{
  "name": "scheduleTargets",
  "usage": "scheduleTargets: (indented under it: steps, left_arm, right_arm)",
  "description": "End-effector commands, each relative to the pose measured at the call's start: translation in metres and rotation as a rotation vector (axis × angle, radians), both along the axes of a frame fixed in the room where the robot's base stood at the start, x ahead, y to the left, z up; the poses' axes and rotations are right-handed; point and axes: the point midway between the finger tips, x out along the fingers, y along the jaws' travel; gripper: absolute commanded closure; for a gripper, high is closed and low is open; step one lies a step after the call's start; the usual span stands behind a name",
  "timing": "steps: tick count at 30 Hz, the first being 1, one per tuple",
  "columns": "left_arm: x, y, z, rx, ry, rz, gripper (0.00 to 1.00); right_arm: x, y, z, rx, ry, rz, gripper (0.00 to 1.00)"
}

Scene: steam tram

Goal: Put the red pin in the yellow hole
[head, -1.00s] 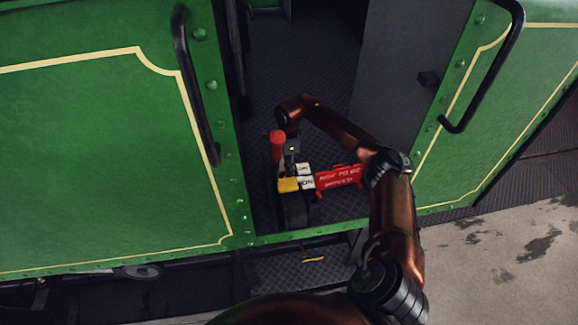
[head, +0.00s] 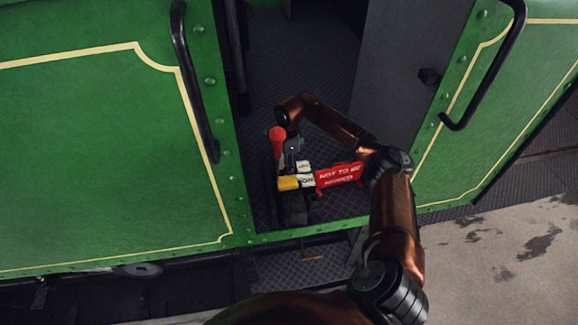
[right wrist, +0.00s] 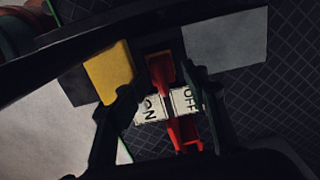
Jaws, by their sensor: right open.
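In the head view a yellow block (head: 288,183) sits beside white ON/OFF labels (head: 305,180), with a red tag (head: 339,175) reading "NOT TO BE MOVED" to their right. In the right wrist view the yellow block (right wrist: 108,72) is left of the labels. A narrow red piece, seemingly the red pin (right wrist: 164,78), stands between ON and OFF; more red shows below it. The yellow hole's opening cannot be made out. My right gripper (right wrist: 162,84) is open, its fingers on either side of the red piece. My left gripper is out of view.
A red-knobbed lever (head: 277,140) stands close to my right gripper. Green tram panels (head: 110,160) with black handrails (head: 193,90) flank the doorway. A dark patterned floor (head: 290,60) lies behind, and a step (head: 300,272) is below.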

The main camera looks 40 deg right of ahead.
Motion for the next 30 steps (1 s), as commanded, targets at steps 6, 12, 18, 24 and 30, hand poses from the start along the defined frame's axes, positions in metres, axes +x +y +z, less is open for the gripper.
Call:
scheduleTargets:
  steps: [6,12,18,24,30]
  left_arm:
    - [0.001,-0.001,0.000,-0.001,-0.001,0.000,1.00]
    - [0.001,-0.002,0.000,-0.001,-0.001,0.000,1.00]
    - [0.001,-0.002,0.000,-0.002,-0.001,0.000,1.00]
    - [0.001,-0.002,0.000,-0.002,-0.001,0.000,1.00]
    - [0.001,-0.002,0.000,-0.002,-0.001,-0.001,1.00]
  right_arm:
    - [0.001,-0.001,0.033,-0.002,-0.005,0.000,0.57]
    - [0.002,-0.001,0.076,-0.002,-0.005,-0.001,0.57]
    - [0.001,-0.001,0.106,-0.001,-0.003,-0.001,0.57]
    - [0.001,0.000,0.118,0.000,-0.001,0.000,0.57]
    - [0.001,-0.001,0.118,0.000,-0.001,0.000,0.57]
